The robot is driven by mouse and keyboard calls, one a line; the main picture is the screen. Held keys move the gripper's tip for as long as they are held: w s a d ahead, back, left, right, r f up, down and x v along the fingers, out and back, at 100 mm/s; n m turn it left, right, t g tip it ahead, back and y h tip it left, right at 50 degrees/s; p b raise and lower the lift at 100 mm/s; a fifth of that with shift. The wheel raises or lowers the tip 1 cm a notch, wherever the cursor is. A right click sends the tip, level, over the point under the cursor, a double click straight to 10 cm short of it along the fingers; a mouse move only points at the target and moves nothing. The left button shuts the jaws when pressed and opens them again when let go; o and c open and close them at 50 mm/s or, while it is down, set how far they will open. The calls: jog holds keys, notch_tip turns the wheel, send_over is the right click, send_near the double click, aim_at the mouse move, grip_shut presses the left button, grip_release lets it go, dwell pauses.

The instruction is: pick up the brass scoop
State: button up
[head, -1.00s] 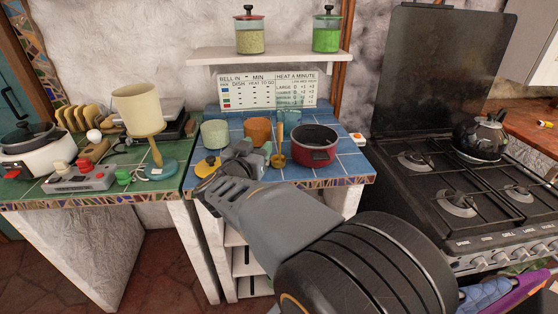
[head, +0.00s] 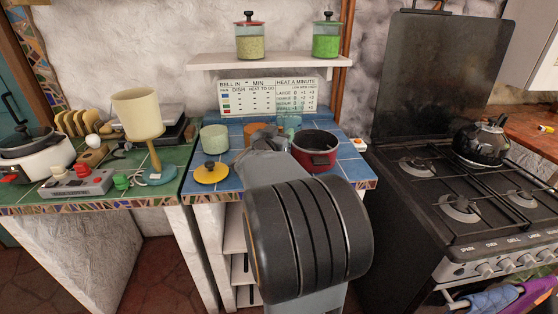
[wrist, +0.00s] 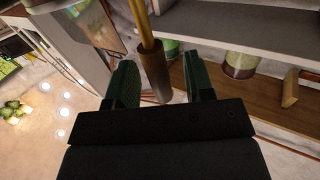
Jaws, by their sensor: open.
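In the wrist view the brass scoop shows as a thin brass rod (wrist: 141,22) with a brown grip (wrist: 153,72). The grip reaches down between the two green fingers of my gripper (wrist: 162,78). The fingers are open, one on each side of the grip, with a visible gap at least on the right. The scoop's bowl is out of the wrist view. In the head view my arm covers the scoop and my fingertips, over the blue-tiled counter (head: 352,172).
A red pot (head: 315,158) stands close right of my arm. A yellow lid (head: 211,173) and pale green pot (head: 214,138) are to its left, an orange pot (head: 257,131) and a teal item (head: 289,122) behind. A black stove (head: 440,190) is farther right.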

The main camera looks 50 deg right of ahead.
jog(key=shift+x, duration=0.9)
grip_shut()
